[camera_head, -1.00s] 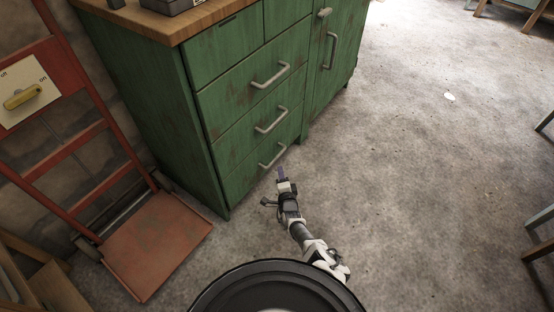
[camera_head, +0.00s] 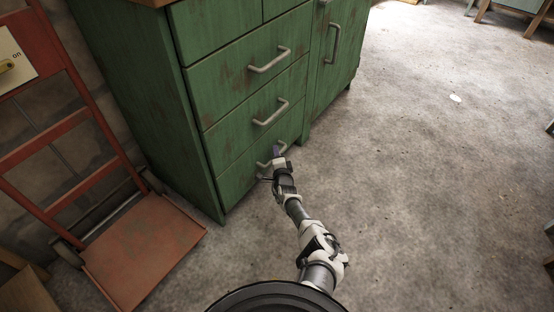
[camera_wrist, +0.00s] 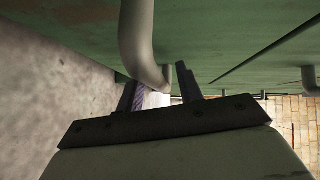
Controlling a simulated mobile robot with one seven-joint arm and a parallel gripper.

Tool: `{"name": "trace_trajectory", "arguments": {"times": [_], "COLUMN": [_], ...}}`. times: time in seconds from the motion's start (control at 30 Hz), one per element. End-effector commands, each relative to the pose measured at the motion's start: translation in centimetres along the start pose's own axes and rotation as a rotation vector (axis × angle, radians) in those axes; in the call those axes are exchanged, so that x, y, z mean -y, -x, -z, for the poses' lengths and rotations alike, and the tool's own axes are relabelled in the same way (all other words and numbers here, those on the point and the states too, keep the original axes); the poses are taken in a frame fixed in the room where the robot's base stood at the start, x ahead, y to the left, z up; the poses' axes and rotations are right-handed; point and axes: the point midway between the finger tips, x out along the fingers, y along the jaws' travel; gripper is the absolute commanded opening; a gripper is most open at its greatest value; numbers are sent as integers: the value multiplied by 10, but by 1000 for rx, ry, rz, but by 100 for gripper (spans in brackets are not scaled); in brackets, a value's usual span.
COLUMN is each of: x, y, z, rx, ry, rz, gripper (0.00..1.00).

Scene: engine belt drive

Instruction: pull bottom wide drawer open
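The bottom wide drawer (camera_head: 238,180) is the lowest green front of the cabinet and sits shut. Its pale bar handle (camera_head: 264,164) is partly hidden behind my gripper (camera_head: 277,153). In the wrist view, a pale handle (camera_wrist: 143,45) runs down from the top edge and curves towards the space between my two dark fingers. My gripper (camera_wrist: 158,92) is open there, with one finger to each side of the handle's lower end. I cannot tell whether the fingers touch it.
Two wider drawers with handles (camera_head: 270,60) (camera_head: 271,112) sit above, and a cabinet door (camera_head: 335,55) is to the right. A red hand truck (camera_head: 143,238) stands left of the cabinet. The concrete floor (camera_head: 430,190) to the right is clear.

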Motion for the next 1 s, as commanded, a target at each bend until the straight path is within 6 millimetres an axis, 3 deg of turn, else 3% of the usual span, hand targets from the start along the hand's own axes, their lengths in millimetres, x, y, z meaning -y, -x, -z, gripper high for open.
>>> {"name": "trace_trajectory", "arguments": {"times": [0.3,0.6,1.0], "x": [1,0,0], "y": [-2,-2,-2], "z": [0,0,0], "rx": [0,0,0], "ry": [0,0,0], "rz": [0,0,0], "gripper": [36,0,0]}}
